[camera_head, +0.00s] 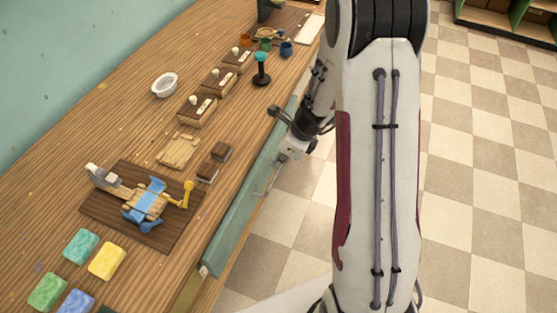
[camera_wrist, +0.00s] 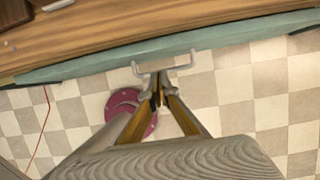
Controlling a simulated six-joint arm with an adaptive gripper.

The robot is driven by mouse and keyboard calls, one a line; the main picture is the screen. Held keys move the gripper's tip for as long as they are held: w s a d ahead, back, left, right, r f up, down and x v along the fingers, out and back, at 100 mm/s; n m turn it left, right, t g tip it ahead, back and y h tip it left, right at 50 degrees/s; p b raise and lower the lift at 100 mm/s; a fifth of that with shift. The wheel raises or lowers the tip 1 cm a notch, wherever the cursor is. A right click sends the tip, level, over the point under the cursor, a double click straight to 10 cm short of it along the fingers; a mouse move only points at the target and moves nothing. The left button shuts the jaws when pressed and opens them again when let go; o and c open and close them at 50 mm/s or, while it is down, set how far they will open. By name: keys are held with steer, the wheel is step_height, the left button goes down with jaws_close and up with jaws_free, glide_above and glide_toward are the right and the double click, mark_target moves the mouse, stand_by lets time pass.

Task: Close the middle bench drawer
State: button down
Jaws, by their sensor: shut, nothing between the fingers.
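The teal drawer front (camera_head: 238,212) runs along the bench's front edge in the head view. In the wrist view the teal front (camera_wrist: 100,62) lies along the wooden bench edge, and I see no open drawer interior there. A pale bar handle (camera_wrist: 182,66) sticks out from it. My gripper (camera_wrist: 158,92) is shut and empty, its fingertips at the handle; whether they touch it I cannot tell. My arm hides the far part of the bench front.
The wooden bench top (camera_head: 110,120) holds a dark board (camera_head: 110,215) with a blue and wood piece, several soaps (camera_head: 107,261), small boxes (camera_head: 197,110), a white bowl (camera_head: 165,85) and a black stand (camera_head: 261,75). The checkered floor (camera_head: 470,150) is clear to the right.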

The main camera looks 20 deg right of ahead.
steer(key=d+f+m+t, duration=0.1)
steer(key=d+f+m, duration=0.35)
steer(key=d, duration=1.05)
steer(key=w+d+r+n+t+y, duration=0.1)
steer(key=w+d+n+t+y, duration=0.1)
steer(key=w+n+y, duration=0.1)
steer(key=w+n, duration=0.1)
steer(key=w, duration=0.1)
steer(key=shift+w+d+r, duration=0.2)
steer(key=shift+w, duration=0.15)
steer(key=shift+a+f+n, duration=0.1)
steer(key=shift+n, duration=0.15)
